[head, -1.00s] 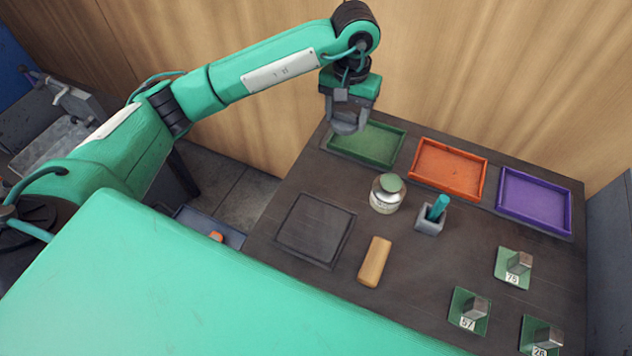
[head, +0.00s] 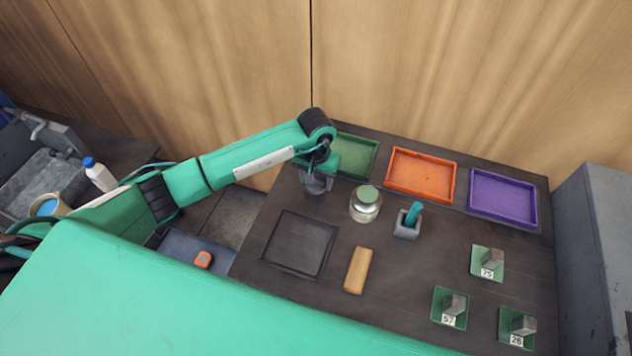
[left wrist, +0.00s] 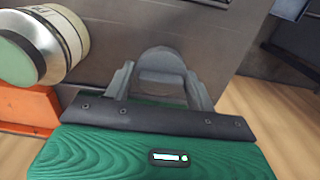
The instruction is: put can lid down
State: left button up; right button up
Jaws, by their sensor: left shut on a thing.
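My left gripper (head: 316,184) is shut on a grey round disc, which looks like the can lid (left wrist: 162,64). In the left wrist view it sits between the two grey fingers. The gripper is over the left back part of the dark table, in front of the green tray and left of the can; whether the disc touches the table I cannot tell. The can (head: 366,206) stands upright, silvery with a green round top, and also shows in the left wrist view (left wrist: 65,40). My right gripper is not in view.
Green (head: 357,156), orange (head: 421,174) and purple (head: 503,197) trays line the back. A square dark plate (head: 299,243), wooden block (head: 357,270) and grey holder with a teal item (head: 407,224) stand in front. Numbered green pads with metal blocks (head: 488,262) lie right.

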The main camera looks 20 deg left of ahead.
aim_at(316, 185)
pick_arm(q)
notch_tip(316, 185, down, 2)
jog(key=shift+f+p, duration=0.25)
jog(key=shift+p, duration=0.05)
jog(key=shift+f, duration=0.3)
jog(key=shift+f, duration=0.2)
jog(key=o, duration=1)
jog(key=shift+c, duration=0.2)
jog(key=shift+r, duration=0.15)
